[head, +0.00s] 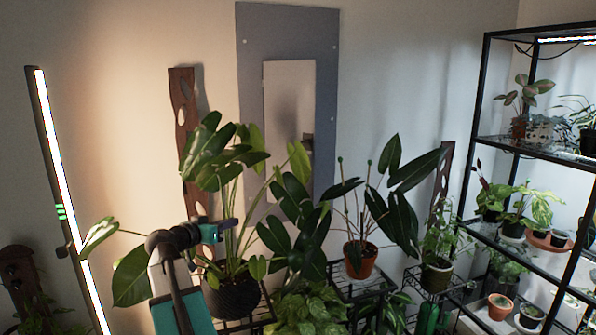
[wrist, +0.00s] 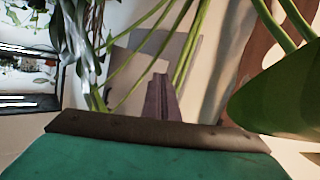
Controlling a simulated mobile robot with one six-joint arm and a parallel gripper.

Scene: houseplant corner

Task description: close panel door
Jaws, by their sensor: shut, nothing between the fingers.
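A grey-blue panel (head: 326,70) with small light fixings is mounted on the back wall. A pale beige door (head: 290,85) sits within it, and a small dark piece (head: 307,138) shows near its right edge. Leaves hide the lower part. I cannot tell how far the door stands from the frame. My gripper (head: 230,229) is low and left of the panel, among leaves, apart from the door. In the wrist view my gripper's fingers (wrist: 161,92) are together and empty. Grey and pale flat surfaces, likely the panel (wrist: 150,42), show behind stems there.
A large leafy plant in a dark pot (head: 232,297) stands close by my gripper, below the panel. A plant in a terracotta pot (head: 360,260) stands to its right. A lit light bar (head: 66,190) leans at left. Black shelving (head: 478,130) with plants fills the right.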

